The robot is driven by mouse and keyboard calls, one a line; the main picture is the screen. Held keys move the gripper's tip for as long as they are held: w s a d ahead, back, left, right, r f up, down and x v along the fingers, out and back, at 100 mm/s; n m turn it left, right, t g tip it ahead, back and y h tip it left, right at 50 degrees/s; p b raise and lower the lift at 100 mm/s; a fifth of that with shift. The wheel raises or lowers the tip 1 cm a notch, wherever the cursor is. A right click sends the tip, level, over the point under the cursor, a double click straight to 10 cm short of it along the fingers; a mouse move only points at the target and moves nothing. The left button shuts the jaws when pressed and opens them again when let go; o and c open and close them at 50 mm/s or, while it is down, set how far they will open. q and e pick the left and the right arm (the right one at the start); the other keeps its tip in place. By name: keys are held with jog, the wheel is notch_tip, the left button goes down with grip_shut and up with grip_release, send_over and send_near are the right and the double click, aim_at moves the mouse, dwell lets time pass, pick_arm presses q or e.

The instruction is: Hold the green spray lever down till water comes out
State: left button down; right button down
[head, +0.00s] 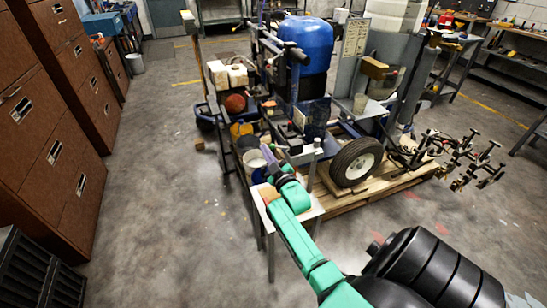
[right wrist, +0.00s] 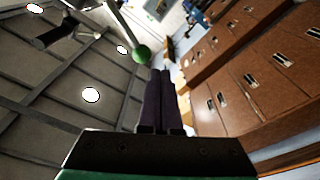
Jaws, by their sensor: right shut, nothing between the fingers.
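The line striper (head: 290,110) stands in the middle of the head view, with a blue tank on top. No water shows. My left gripper is not in view.
A wheel (head: 356,162) and a wooden pallet (head: 335,200) are right of my right gripper. A small pale stand (head: 315,211) is under my right arm. Brown cabinets (head: 60,120) line the left side. The floor between them and the striper is mostly clear.

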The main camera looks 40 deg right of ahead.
jog(key=b+v, duration=0.1)
jog(key=v, duration=0.8)
jog(key=shift+f, duration=0.3)
jog(key=shift+d, duration=0.1)
jog(key=s+a+f+g+y, duration=0.1)
jog(key=s+a+f+g, duration=0.2)
jog(key=f, duration=0.8)
jog(key=s+a+f+g+y, duration=0.2)
jog(key=s+a+f+g, duration=0.15)
jog(key=f, duration=0.65)
jog(key=s+a+f+g+y, duration=0.1)
jog(key=s+a+f+g, duration=0.25)
jog(key=f, duration=0.75)
jog(key=s+a+f+g, duration=0.1)
jog(key=s+f, duration=0.3)
jog(key=s, duration=0.5)
jog(key=s+a+f+m+g, duration=0.1)
jog(key=s+f+g, duration=0.3)
jog(key=s, duration=0.4)
jog(key=s+f+g+y, duration=0.1)
jog(key=s+f+g, duration=0.1)
jog(key=s+f, duration=0.4)
jog(key=s, duration=0.3)
jog(key=shift+s+a+g, duration=0.3)
jog(key=shift+a+g, duration=0.1)
